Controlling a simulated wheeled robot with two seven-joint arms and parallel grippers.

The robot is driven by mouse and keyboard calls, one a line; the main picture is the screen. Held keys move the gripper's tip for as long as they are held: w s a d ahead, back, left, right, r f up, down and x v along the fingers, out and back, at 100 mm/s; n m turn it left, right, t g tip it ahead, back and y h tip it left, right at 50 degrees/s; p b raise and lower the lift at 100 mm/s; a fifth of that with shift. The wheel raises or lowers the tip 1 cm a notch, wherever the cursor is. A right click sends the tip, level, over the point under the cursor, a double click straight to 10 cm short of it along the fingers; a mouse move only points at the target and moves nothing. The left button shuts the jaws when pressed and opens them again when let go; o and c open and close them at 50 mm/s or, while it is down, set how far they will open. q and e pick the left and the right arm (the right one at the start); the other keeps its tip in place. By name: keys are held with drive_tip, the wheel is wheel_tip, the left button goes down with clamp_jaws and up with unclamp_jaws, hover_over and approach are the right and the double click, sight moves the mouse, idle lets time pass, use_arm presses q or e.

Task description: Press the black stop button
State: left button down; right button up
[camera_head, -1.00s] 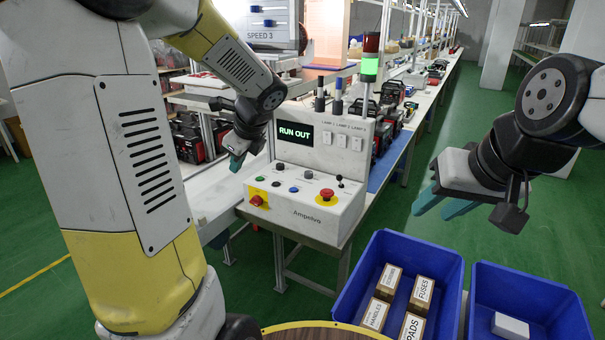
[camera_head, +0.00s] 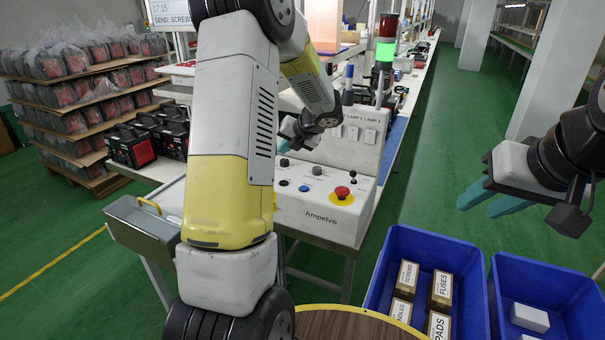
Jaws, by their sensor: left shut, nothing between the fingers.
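The white control box (camera_head: 318,215), marked Ampelvo, stands at the table's end. Button labels are too small to read. My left gripper (camera_head: 283,149) is shut and empty, above the back left of the box and apart from the black button as far as I can tell. My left arm hides the box's left part. My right gripper (camera_head: 477,206) is open and empty at the right.
A signal tower (camera_head: 385,55) with its green light lit rises behind the panel. Blue bins (camera_head: 376,300) with labelled boxes stand at the front right. A metal tray (camera_head: 140,222) is left of my arm. Shelves (camera_head: 75,110) with bagged goods stand far left.

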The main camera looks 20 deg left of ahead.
sight(286, 183)
use_arm(q)
drive_tip(key=shift+f, duration=4.4)
drive_tip(key=shift+f, duration=0.15)
drive_tip(key=shift+f, duration=0.3)
drive_tip(key=shift+f, duration=0.4)
drive_tip(key=shift+r, duration=0.85)
drive_tip(key=shift+r, duration=2.5)
